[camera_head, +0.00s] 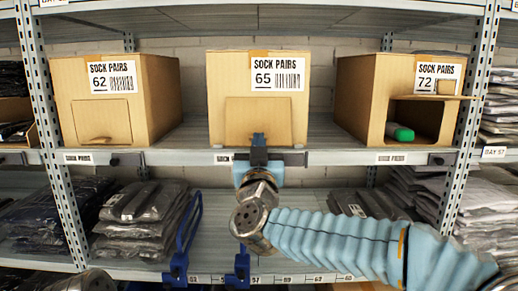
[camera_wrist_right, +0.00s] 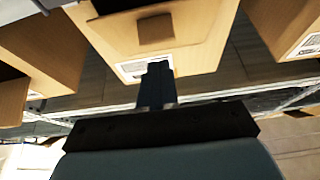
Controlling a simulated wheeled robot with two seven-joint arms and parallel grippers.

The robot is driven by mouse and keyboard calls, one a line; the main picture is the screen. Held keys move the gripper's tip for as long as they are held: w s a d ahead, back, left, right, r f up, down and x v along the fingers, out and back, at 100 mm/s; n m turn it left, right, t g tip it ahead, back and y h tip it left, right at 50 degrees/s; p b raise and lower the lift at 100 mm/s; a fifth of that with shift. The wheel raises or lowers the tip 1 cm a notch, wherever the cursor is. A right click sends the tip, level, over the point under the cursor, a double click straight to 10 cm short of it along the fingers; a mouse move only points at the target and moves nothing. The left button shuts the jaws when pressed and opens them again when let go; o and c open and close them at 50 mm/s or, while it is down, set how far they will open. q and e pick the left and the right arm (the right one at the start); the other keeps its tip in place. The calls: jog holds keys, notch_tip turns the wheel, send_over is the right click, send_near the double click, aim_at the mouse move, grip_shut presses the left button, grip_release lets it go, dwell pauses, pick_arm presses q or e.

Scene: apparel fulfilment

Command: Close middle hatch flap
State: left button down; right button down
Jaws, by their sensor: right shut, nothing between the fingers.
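The middle box (camera_head: 230,80), labelled SOCK PAIRS 65, stands on the upper shelf. Its front flap (camera_head: 240,116) hangs down over the opening, and its lower middle is hidden behind my right gripper. In the right wrist view, which is upside down, the flap's small tab (camera_wrist_right: 155,30) shows, with a dark patch beside the flap. I cannot tell whether the flap lies fully flush. My right gripper (camera_head: 259,142) is shut and empty, its fingertips up in front of the flap's lower edge; its fingers also show in the wrist view (camera_wrist_right: 157,75). My left gripper is not in view.
Box 62 (camera_head: 160,95) at left has its flap down. Box 72 (camera_head: 362,100) at right has its flap raised, with a green item (camera_head: 399,132) inside. The shelf edge (camera_head: 340,158) runs below. Bagged clothes (camera_head: 140,225) and blue dividers (camera_head: 180,262) occupy the lower shelf.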

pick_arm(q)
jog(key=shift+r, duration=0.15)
pick_arm(e)
jog(key=shift+w+f, duration=0.25)
jog(key=shift+w, duration=0.25)
jog(key=shift+w+f, duration=0.2)
jog(key=shift+w, duration=0.3)
